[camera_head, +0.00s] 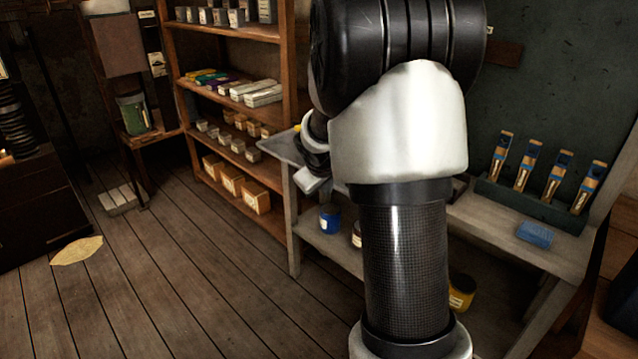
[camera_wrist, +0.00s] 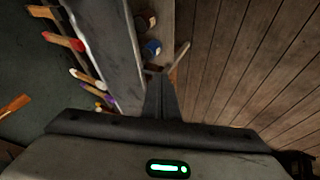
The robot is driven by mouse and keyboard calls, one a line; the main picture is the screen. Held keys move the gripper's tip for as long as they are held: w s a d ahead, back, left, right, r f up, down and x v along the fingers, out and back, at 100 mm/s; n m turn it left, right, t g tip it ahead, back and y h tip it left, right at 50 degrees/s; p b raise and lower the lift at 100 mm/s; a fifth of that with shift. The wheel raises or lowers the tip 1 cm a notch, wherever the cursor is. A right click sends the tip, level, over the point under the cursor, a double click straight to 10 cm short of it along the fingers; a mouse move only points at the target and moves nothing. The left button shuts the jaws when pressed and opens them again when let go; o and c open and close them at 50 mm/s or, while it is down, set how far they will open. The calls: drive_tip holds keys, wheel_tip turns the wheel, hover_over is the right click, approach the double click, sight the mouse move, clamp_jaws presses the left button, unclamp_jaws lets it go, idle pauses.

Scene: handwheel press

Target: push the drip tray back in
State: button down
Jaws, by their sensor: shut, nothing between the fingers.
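I cannot make out the drip tray in either view. A dark cabinet (camera_head: 35,205) with a coil-shaped part on top is cut off by the left edge of the head view; I cannot tell whether it belongs to the press. My gripper (camera_wrist: 163,92) is shut and empty in the wrist view, its fingers together above the bench edge and floor. In the head view my arm fills the middle and hides much of the bench behind it.
A grey bench (camera_head: 500,236) holds a rack of brushes and a blue block (camera_head: 535,235). A blue pot (camera_head: 330,220) stands on its lower shelf. A wooden shelf unit (camera_head: 290,60) stands behind.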

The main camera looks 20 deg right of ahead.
drive_tip(key=w+d+f, duration=0.4)
drive_tip(key=d+f, duration=0.1)
drive_tip(key=shift+w+d, duration=0.4)
drive_tip(key=shift+f, duration=0.1)
drive_tip(key=d+p, duration=0.1)
drive_tip(key=d, duration=0.1)
drive_tip(key=w+d+p, duration=0.1)
drive_tip(key=p, duration=0.1)
drive_tip(key=w+d+r+p, duration=0.1)
drive_tip(key=d+p, duration=0.1)
drive_tip(key=shift+d, duration=0.35)
drive_tip(key=d, duration=0.1)
drive_tip(key=w+d+p, duration=0.1)
drive_tip(key=d, duration=0.1)
drive_tip(key=w+d+f, duration=0.1)
drive_tip(key=d, duration=0.1)
drive_tip(key=shift+s+a+f, duration=0.1)
